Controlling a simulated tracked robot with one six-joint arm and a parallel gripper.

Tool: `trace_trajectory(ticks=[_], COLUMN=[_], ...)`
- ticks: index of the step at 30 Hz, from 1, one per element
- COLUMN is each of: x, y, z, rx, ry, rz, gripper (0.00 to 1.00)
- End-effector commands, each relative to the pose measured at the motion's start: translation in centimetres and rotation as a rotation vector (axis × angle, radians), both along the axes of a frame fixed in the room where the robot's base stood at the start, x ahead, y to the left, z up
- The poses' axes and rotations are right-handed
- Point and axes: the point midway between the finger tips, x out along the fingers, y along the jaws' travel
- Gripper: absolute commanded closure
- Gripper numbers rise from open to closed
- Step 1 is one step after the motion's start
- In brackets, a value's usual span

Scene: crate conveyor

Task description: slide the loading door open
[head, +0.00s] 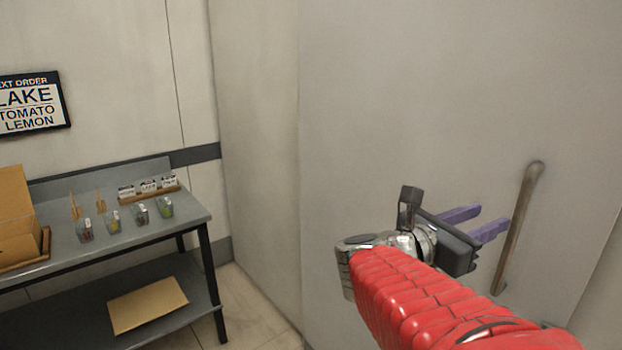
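The loading door (420,100) is a large plain pale panel filling the right half of the head view. A long brownish vertical handle (519,220) is on it, towards the right. My gripper (495,216) has two purple fingers with a gap between them, so it is open and empty. Its fingertips point right, towards the handle, and are just left of it. I cannot tell whether either fingertip touches the handle. My red arm covers part of the door's lower area.
A grey workbench (62,243) stands at the left with a cardboard box (18,215), several small clear containers and a card rack (148,190). A flat cardboard sheet (147,304) lies on its lower shelf. An order sign (33,103) hangs above. Bare floor (250,305) shows between bench and door.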

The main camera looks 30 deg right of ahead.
Motion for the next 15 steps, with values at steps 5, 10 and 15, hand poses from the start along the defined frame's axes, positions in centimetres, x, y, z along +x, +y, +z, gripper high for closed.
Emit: trace_trajectory(ticks=[5, 10, 15], x=[0.0, -0.1, -0.2], y=[-0.2, -1.1, -2.6], z=[0.0, 0.0, -0.1], rx=[0.001, 0.000, 0.002], ry=[-0.001, -0.001, -0.001], rz=[-0.001, -0.002, -0.004], gripper=[0.64, 0.64, 0.64])
